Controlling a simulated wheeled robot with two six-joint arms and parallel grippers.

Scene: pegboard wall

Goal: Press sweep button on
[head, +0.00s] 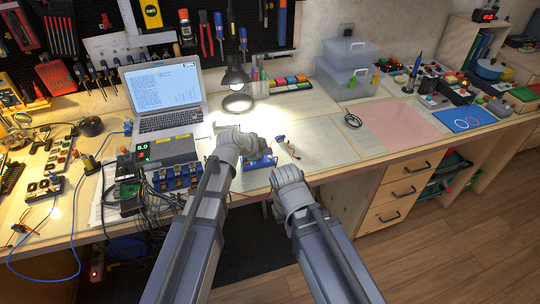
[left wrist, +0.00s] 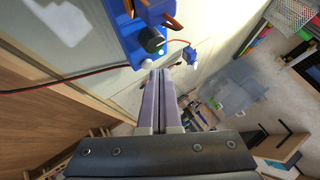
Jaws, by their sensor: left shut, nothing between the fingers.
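A small blue device (head: 262,162) sits on the workbench beside my left gripper, partly hidden by it. In the left wrist view the blue device (left wrist: 128,27) shows a black knob (left wrist: 151,40) and a small white round part (left wrist: 147,63), which may be the button. No label reading sweep can be made out. My left gripper (head: 250,147) is shut and empty. In the left wrist view its fingertips (left wrist: 160,72) are close to the white part; whether they touch it I cannot tell. My right gripper (head: 288,177) is near the bench's front edge, its fingers hidden.
A small blue servo-like part (left wrist: 189,54) with wires lies near the device. An open laptop (head: 165,100), a black desk lamp (head: 236,78) and a box with a green display (head: 165,150) stand behind and left. The bench right of my grippers has clear room.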

